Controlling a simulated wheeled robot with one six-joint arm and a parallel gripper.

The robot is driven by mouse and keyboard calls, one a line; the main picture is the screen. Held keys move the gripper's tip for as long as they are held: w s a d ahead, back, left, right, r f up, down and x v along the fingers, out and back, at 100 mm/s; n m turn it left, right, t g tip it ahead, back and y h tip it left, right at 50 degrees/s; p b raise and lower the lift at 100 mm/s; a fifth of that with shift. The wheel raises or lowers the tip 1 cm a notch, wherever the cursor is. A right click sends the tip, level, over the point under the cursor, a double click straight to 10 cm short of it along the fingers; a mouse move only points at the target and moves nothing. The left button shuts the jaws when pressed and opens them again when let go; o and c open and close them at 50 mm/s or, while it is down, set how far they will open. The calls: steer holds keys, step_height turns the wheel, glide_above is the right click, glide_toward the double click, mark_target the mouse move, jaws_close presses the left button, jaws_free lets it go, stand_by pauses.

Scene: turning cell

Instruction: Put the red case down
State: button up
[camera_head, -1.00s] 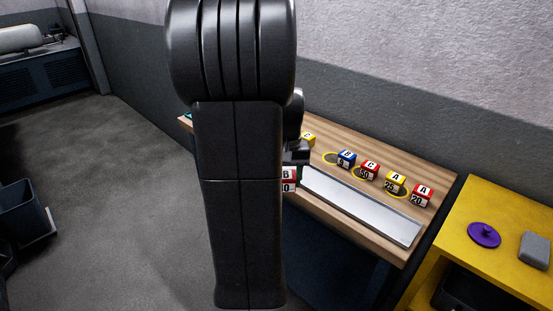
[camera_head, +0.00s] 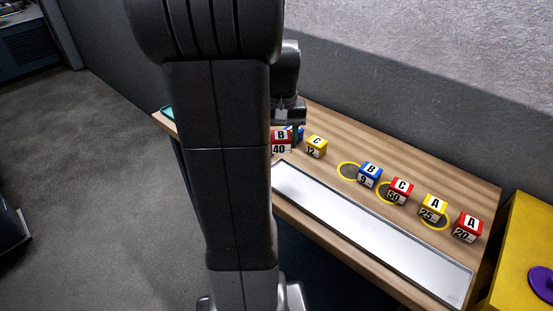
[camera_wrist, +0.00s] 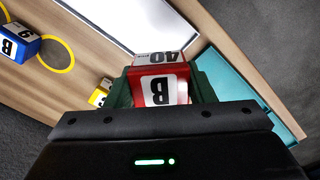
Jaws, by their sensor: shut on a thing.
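The red case marked B and 40 (camera_head: 281,142) is over the far left part of the wooden bench (camera_head: 345,125), partly hidden by my arm in the head view. My gripper (camera_wrist: 163,88) is shut on it. In the wrist view the red case (camera_wrist: 160,84) sits between the two dark green fingers, its B face and its 40 face showing. I cannot tell whether its underside touches the bench.
A yellow C case (camera_head: 316,146) stands close beside the held case. A blue B case (camera_head: 370,174), red C case (camera_head: 400,190), yellow A case (camera_head: 433,207) and red A case (camera_head: 467,227) line the bench. A metal tray (camera_head: 375,235) runs along the front. A teal tray (camera_wrist: 250,75) lies near the gripper.

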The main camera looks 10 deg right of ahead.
mark_target(281, 176)
step_height(281, 176, down, 10)
steer(key=shift+r, duration=0.2)
steer(key=shift+f, duration=0.1)
steer(key=shift+f, duration=0.15)
steer(key=o, duration=0.8)
step_height(281, 176, up, 12)
steer(key=shift+r, duration=0.25)
